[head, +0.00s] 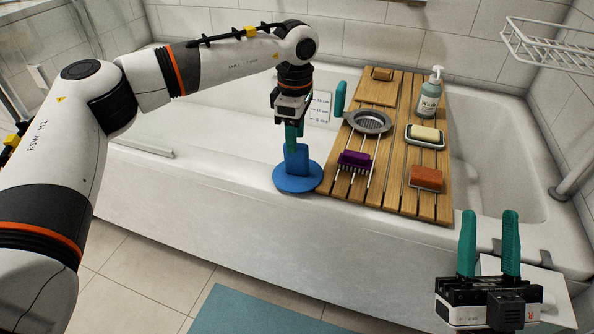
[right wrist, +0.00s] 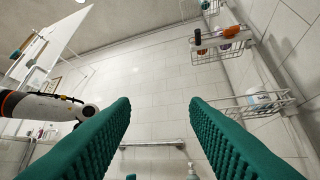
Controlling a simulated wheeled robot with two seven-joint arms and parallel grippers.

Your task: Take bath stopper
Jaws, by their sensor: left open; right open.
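The blue bath stopper (head: 298,180) has a wide round base and an upright block handle. It rests at the tub's front rim, beside the left edge of the wooden bath tray. My left gripper (head: 293,143) points down right over the handle, its teal fingers at the handle's top. It is open; whether the handle's top lies between the fingers I cannot tell. My right gripper (head: 489,242) is open and empty at the lower right, fingers pointing up, away from the stopper. Its two teal fingers also show in the right wrist view (right wrist: 160,110), with nothing between them.
The wooden tray (head: 397,130) spans the tub. It carries a metal strainer (head: 369,121), a purple brush (head: 354,160), a soap dish (head: 425,142), an orange sponge (head: 427,178) and a pump bottle (head: 430,97). A wire rack (head: 548,45) hangs at the upper right.

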